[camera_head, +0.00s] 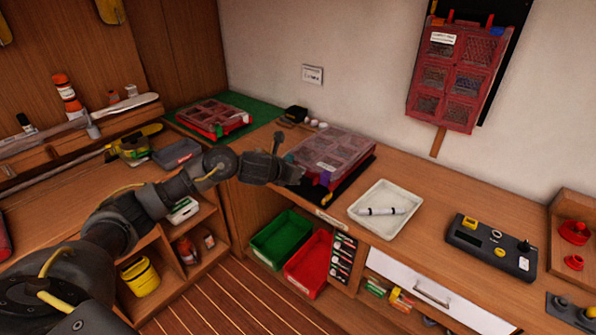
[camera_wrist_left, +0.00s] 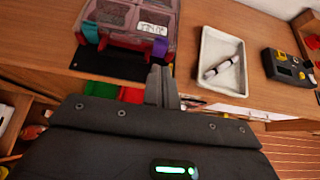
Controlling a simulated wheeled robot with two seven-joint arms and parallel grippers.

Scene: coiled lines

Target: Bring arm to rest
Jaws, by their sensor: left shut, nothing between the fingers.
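My left arm comes in from the left in the head view and reaches over the counter's front edge. My left gripper (camera_head: 294,176) is beside the front left of a red case with clear lid windows (camera_head: 333,150). In the left wrist view the gripper's fingers (camera_wrist_left: 161,84) are together, with nothing between them. The case also shows in the wrist view (camera_wrist_left: 128,22), just beyond the fingers, with purple and teal latches. I cannot tell whether the fingers touch the black mat (camera_wrist_left: 110,64) under it. My right gripper is not in view.
A white tray (camera_head: 408,223) holding a white and black stick (camera_head: 381,211) lies right of the case. A black control box (camera_head: 490,246) stands further right. Green (camera_head: 281,239) and red (camera_head: 308,262) bins sit below the counter. Another red case (camera_head: 213,117) lies at the back left.

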